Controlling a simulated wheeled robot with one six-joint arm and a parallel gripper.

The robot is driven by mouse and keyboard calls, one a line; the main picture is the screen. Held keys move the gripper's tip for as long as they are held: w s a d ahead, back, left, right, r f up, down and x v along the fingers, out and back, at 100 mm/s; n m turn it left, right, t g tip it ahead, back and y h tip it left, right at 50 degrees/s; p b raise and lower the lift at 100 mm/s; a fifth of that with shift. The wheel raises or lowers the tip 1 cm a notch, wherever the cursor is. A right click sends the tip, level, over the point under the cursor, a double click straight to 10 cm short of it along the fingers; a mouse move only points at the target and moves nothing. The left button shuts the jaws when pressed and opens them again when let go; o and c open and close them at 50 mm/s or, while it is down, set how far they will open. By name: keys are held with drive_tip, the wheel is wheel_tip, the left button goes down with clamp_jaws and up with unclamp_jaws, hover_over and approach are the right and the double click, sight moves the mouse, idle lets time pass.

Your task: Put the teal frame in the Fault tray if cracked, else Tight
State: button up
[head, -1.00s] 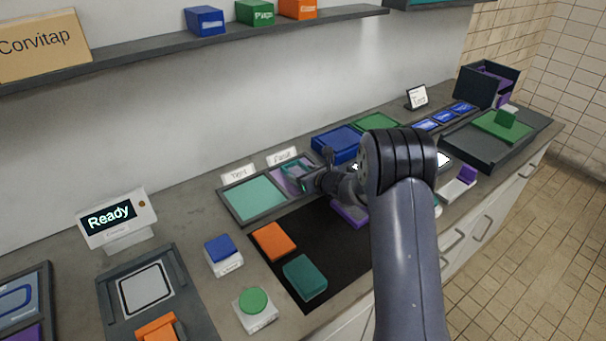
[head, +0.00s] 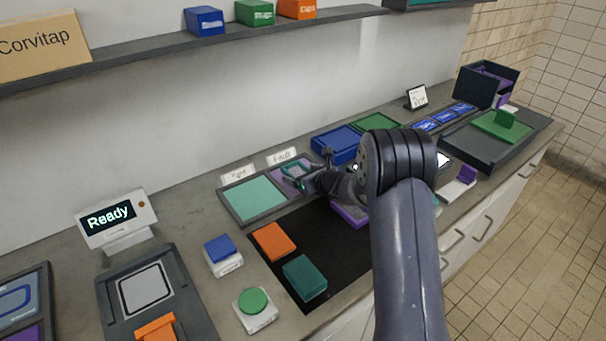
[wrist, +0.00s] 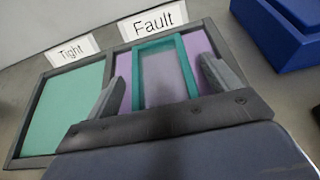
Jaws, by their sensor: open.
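The teal frame (wrist: 141,78) lies over the purple floor of the Fault tray (wrist: 205,52); whether it rests flat there I cannot tell. It also shows partly in the head view (head: 290,168), with my gripper covering some of it. No crack shows on the visible part of the frame; its near end is hidden. My gripper (wrist: 158,88) is open, with one finger on each side of the frame and gaps between. The Tight tray (wrist: 28,125), with a light teal floor, is joined on the left and holds nothing visible.
A black mat (head: 335,250) carries an orange block (head: 273,241), a dark teal block (head: 305,277) and a purple piece (head: 349,214). A blue box (head: 336,144) stands right of the Fault tray. A display reading Ready (head: 112,217) stands at the left. A shelf (head: 240,38) runs above.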

drive_tip(key=b+v, duration=0.2)
drive_tip(key=v, duration=1)
